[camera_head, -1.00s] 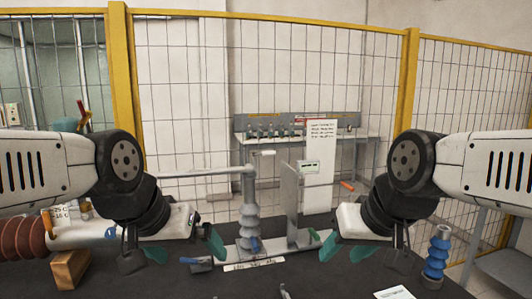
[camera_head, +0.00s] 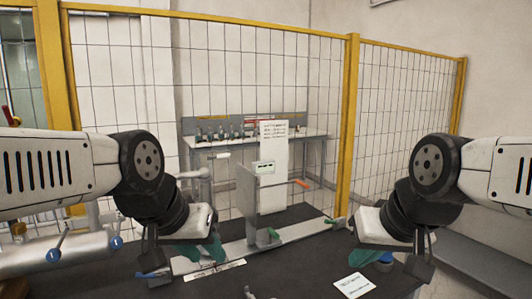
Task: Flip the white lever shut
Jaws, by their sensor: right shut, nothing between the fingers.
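A small white handle-like piece (camera_head: 219,156) shows below the front edge of the back bench; I cannot tell whether it is the white lever or how it is set. A pale horizontal bar (camera_head: 193,174) is partly hidden behind my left arm. My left gripper (camera_head: 196,254) hangs over the dark table near the flat metal base of a fixture; its teal fingers overlap, so its opening is unclear. My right gripper (camera_head: 368,257) is shut and empty, right of the fixture, beside a mostly hidden blue piece (camera_head: 385,264).
An upright metal plate (camera_head: 268,200) stands on the fixture, with a green piece (camera_head: 273,233) at its foot. A white card (camera_head: 352,285) lies front right. Blue-handled levers (camera_head: 116,242) sit on a pale pipe at left. A yellow-framed fence (camera_head: 345,125) closes the back.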

